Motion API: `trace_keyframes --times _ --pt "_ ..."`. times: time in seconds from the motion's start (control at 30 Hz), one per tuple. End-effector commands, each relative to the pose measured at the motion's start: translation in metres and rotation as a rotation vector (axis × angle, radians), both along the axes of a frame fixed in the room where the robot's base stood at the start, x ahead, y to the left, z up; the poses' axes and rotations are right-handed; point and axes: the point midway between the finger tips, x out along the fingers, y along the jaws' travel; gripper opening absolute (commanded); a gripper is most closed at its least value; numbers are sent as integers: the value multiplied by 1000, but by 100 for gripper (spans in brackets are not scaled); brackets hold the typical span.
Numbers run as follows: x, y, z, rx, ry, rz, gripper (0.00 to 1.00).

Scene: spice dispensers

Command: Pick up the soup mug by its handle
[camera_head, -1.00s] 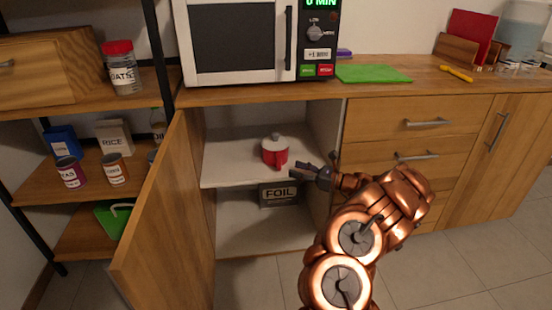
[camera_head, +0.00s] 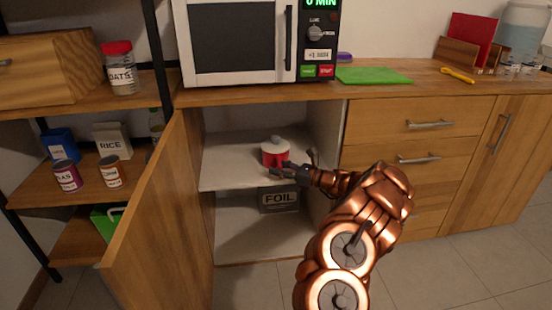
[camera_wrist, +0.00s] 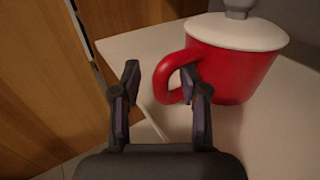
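The soup mug (camera_head: 275,150) is red with a white lid and a grey knob. It stands upright on the upper shelf of the open cabinet. In the wrist view the mug (camera_wrist: 240,72) is at the upper right, with its red handle (camera_wrist: 165,76) pointing left. My gripper (camera_head: 272,171) is at the front of the mug in the head view. In the wrist view my gripper (camera_wrist: 160,78) is open, with the handle between its fingers. The right finger overlaps the handle's opening; the left finger is apart from the handle. I cannot tell whether any finger touches it.
The open cabinet door (camera_head: 155,220) stands to the left of my arm. A foil box (camera_head: 279,199) is on the lower shelf. The upper shelf (camera_head: 225,165) is bare left of the mug. A microwave (camera_head: 240,42) stands on the counter above.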

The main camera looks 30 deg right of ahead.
Motion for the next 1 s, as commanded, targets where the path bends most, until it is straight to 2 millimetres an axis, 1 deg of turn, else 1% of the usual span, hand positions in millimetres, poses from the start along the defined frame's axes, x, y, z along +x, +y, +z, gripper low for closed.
trace_keyframes --times 0.03,0.3,0.37,0.4,0.87,1.0 --pt "0 0 0 0 0 0 36" --pt "0 0 0 0 0 0 8" --pt "0 0 0 0 0 0 2" --pt "0 0 0 0 0 0 0" --pt "0 -1 1 0 -1 -1 0" --pt "0 -1 5 0 -2 -1 0"
